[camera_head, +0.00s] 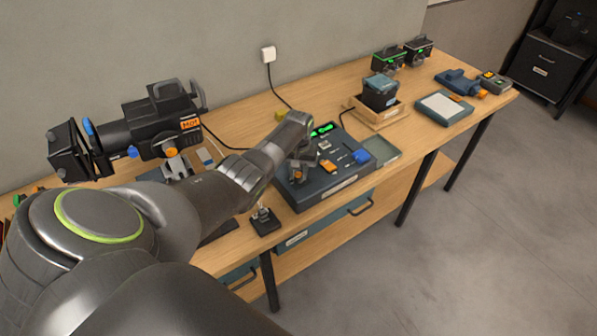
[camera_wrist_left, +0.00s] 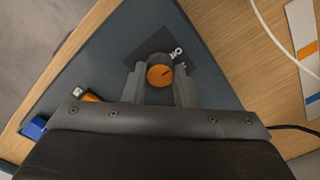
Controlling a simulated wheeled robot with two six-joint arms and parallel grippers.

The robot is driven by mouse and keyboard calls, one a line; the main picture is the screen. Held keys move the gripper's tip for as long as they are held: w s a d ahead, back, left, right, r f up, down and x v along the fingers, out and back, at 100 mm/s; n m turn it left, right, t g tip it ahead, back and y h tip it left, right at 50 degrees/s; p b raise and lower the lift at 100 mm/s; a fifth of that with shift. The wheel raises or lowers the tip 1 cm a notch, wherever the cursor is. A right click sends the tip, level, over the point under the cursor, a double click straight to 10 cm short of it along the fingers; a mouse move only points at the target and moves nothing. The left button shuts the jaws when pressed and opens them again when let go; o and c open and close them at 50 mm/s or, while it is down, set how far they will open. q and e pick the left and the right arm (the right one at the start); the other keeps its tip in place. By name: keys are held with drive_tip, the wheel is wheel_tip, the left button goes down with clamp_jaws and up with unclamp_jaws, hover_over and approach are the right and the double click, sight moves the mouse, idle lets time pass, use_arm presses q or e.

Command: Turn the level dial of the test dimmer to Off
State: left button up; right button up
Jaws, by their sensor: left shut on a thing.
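The test dimmer is a dark blue-grey console (camera_head: 322,190) near the table's front edge; its surface also fills much of the left wrist view (camera_wrist_left: 100,62). Its level dial, a round orange-topped knob (camera_wrist_left: 159,77), sits on a dark plate. My left gripper (camera_head: 297,177) is over the console's left part and is shut on the dial, with one finger on each side (camera_wrist_left: 160,86). A short dark pointer mark on the dial faces a partly hidden white label (camera_wrist_left: 177,54), whose full wording I cannot read. My right gripper is out of view.
A stage lamp (camera_head: 155,130) tagged HOT stands left of the console. A small black stand (camera_head: 264,221) is at the front edge. A wooden tray (camera_head: 376,117) with a boxy device lies behind to the right. A cable (camera_head: 274,90) runs down from a wall socket.

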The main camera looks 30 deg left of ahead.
sight(298, 174)
use_arm(q)
drive_tip(key=shift+w+r, duration=0.1)
drive_tip(key=o, duration=1)
drive_tip(key=shift+r, duration=0.1)
drive_tip(key=shift+r, duration=0.65)
wheel_tip(298, 174, up, 16)
drive_tip(key=b, duration=0.3)
drive_tip(key=shift+f, duration=0.15)
